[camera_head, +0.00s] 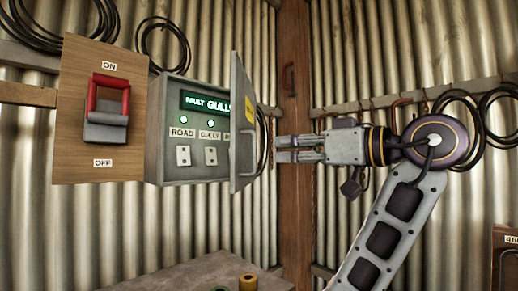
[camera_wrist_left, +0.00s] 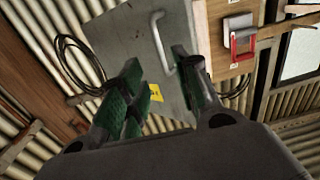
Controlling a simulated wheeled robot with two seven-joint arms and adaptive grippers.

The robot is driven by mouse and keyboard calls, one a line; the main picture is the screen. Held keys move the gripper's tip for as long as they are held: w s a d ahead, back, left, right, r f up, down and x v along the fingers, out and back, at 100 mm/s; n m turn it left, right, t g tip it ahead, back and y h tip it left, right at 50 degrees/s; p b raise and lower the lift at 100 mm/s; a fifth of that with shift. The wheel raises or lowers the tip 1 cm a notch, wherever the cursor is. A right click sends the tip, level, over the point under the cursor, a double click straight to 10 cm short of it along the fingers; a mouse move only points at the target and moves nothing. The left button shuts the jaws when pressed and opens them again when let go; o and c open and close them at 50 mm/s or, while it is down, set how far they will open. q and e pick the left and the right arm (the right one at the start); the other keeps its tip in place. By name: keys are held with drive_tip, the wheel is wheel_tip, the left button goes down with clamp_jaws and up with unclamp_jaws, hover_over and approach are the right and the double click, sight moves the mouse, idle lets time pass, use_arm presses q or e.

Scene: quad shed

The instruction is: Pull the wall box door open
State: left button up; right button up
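The grey wall box (camera_head: 190,172) is on the corrugated wall in the head view. Its door (camera_head: 238,105) stands swung well out toward me, seen nearly edge-on, and the panel inside shows. A yellow label (camera_head: 249,108) and a bar handle (camera_head: 246,150) are on the door's outer face. My left gripper (camera_head: 280,149) is right of the door, fingers pointing at it, apart and empty. In the left wrist view the fingers (camera_wrist_left: 160,85) are open; the handle (camera_wrist_left: 162,42) on the door (camera_wrist_left: 120,35) shows beyond the gap between them. My right gripper is not in view.
A wooden board (camera_head: 75,135) with a red-handled switch (camera_head: 107,100) is left of the box. A wooden post (camera_head: 293,220) stands in the corner behind my gripper. Cable coils (camera_head: 490,125) hang on the walls. A bench top (camera_head: 190,275) with small items is below.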

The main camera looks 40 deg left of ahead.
use_arm(q)
drive_tip(key=a+p, duration=0.2)
drive_tip(key=a, duration=0.7)
idle(0.4)
clamp_jaws()
